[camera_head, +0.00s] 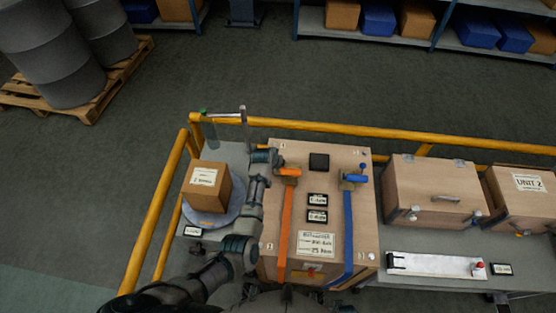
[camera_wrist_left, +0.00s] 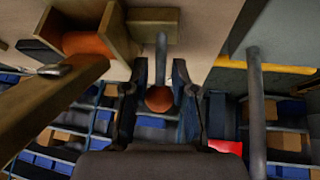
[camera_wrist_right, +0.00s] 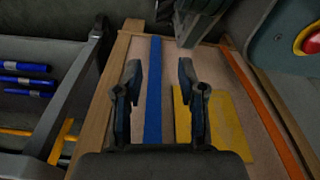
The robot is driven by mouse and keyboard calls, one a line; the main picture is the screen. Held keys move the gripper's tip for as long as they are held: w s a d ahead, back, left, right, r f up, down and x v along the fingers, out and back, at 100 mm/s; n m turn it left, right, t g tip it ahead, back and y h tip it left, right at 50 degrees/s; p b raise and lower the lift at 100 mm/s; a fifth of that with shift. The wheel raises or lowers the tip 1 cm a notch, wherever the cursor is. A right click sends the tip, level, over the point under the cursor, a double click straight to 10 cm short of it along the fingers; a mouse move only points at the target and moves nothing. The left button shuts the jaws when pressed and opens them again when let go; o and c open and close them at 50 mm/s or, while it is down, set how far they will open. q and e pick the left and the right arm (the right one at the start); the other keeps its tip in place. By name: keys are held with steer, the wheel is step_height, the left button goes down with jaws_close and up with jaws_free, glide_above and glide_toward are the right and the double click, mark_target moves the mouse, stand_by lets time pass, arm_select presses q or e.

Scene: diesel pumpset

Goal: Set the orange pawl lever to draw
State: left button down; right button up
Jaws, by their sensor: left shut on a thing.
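The orange pawl lever (camera_head: 290,172) sits at the upper left of a wooden box top, above a long orange strap (camera_head: 286,225). My left gripper (camera_head: 274,165) reaches it from the left. In the left wrist view, my left gripper (camera_wrist_left: 158,88) is shut on the lever's round orange knob (camera_wrist_left: 159,98), at the end of a grey rod. The lever's base is partly hidden by my arm in the head view. My right gripper (camera_wrist_right: 160,85) is open and empty, with a blue strap (camera_wrist_right: 154,85) behind its fingers. I cannot make it out in the head view.
A blue lever (camera_head: 354,178) with its own blue strap stands on the right of the box top. Small black labels (camera_head: 318,200) and a placard (camera_head: 316,245) lie between the straps. A carton (camera_head: 207,187) stands left of my arm. A yellow rail (camera_head: 320,128) runs behind.

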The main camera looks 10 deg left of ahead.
arm_select(q)
steer(key=t+p, duration=0.1)
steer(key=s+t+p, duration=0.1)
steer(key=shift+r+t, duration=0.3)
steer(key=shift+s+t, duration=0.25)
steer(key=shift+t, duration=0.35)
steer(key=shift+s+m+t, duration=0.25)
steer(key=shift+m+t, duration=0.05)
steer(key=shift+t, duration=0.4)
arm_select(e)
steer(key=s+d+f, duration=0.1)
steer(key=s+f, duration=0.3)
steer(key=s, duration=0.3)
steer(key=shift+d, duration=0.15)
steer(key=shift+w, duration=0.1)
arm_select(q)
steer(key=c, duration=0.9)
jaws_free()
arm_select(e)
steer(key=shift+r, duration=0.1)
